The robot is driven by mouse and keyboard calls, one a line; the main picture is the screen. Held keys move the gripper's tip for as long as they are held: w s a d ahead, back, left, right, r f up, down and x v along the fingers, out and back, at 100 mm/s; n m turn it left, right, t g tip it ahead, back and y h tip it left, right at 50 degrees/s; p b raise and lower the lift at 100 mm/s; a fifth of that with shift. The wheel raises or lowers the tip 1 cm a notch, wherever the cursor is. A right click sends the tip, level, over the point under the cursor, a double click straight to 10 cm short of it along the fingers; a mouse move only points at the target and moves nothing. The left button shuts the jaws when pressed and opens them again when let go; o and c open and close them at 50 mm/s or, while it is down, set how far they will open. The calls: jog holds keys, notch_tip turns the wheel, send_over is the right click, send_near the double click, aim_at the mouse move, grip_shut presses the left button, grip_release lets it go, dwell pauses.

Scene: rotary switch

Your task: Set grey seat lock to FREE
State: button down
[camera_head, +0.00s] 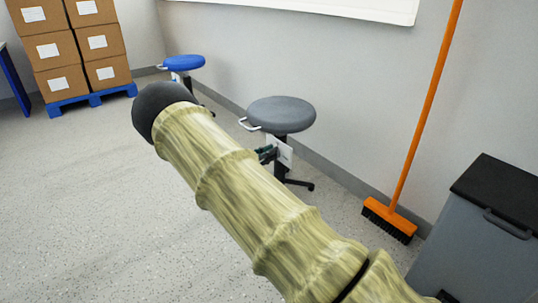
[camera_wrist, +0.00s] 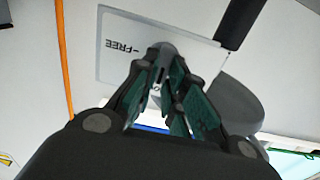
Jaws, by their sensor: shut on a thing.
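The grey stool (camera_head: 281,115) stands near the wall in the head view, with a white label plate (camera_head: 286,153) below its seat. My gripper (camera_head: 266,153) is at this plate, partly behind my own arm. In the wrist view, my gripper (camera_wrist: 165,68) has its green-padded fingers closed around the grey lock knob (camera_wrist: 163,48) in front of the plate (camera_wrist: 115,63). The word FREE with a tick mark reads upside down on the plate, to the left of the knob. The fingers cover most of the other lettering and the knob's lower part. I cannot tell which mark the knob points to.
A blue stool (camera_head: 184,63) stands farther back. Cardboard boxes (camera_head: 75,45) are stacked on a blue pallet (camera_head: 90,99) at the back left. An orange broom (camera_head: 425,105) leans on the wall, and a grey bin (camera_head: 480,235) stands at the right. The left floor is clear.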

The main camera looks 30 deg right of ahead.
jog(key=shift+r+p, duration=0.1)
jog(key=shift+p, duration=0.25)
jog(key=m+p, duration=0.3)
jog(key=m, duration=0.3)
jog(key=s+f+m+p, duration=0.1)
jog(key=m+p, duration=0.2)
jog(key=m, duration=0.2)
jog(key=m+p, duration=0.3)
jog(key=m, duration=0.3)
jog(key=shift+s+f+m, duration=0.15)
jog(key=shift+f+m, duration=0.05)
jog(key=shift+m, duration=0.1)
dwell(0.4)
jog(key=c, duration=1.5)
grip_release()
jog(key=shift+a, duration=0.1)
